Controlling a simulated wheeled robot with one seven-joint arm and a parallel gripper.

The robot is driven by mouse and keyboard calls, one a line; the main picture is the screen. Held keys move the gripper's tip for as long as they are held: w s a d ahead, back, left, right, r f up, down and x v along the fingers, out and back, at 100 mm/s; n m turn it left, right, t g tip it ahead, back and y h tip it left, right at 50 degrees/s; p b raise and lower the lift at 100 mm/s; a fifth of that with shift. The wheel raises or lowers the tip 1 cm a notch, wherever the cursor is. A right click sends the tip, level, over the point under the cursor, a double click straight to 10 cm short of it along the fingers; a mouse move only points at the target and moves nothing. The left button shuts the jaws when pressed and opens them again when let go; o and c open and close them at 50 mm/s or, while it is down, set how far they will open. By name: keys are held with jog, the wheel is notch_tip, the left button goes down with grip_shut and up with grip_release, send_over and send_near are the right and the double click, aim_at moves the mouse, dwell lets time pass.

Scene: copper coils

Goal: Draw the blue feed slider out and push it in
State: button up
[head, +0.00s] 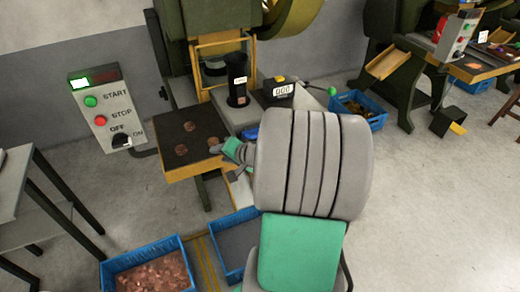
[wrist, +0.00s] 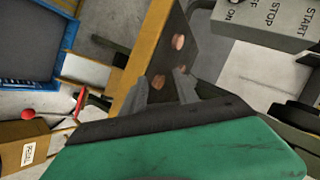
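A small blue part that looks like the feed slider (head: 251,133) shows at the front of the press, mostly hidden behind my arm. I cannot make it out in the wrist view. My gripper (head: 217,149) is over the right edge of the press's dark-topped side table (head: 170,134), left of the blue part and apart from it. In the wrist view my gripper (wrist: 166,84) has its two grey fingers spread, with a copper disc visible beyond the gap. The gripper looks open and empty.
Copper discs (head: 181,150) lie on the table. A control box (head: 103,112) with START and STOP buttons stands left. Blue crates, one with copper pieces (head: 105,284) and one dark inside (head: 219,250), sit on the floor below. A black cylinder (head: 237,80) stands on the press.

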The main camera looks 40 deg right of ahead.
jog(key=s+d+f+m+t+h+b, duration=0.1)
jog(key=s+d+m+t+h, duration=0.15)
jog(key=d+m, duration=0.4)
jog(key=s+d+f+m+t+h+b, duration=0.1)
jog(key=s+d+f+m+h+b, duration=0.15)
jog(key=d, duration=0.75)
jog(key=x, duration=0.5)
jog(key=r+x, duration=0.1)
jog(key=x, duration=0.1)
jog(key=shift+w+a, duration=0.1)
jog(key=shift+w, duration=0.45)
jog(key=shift+c, duration=0.3)
grip_shut()
jog(key=shift+s, duration=0.15)
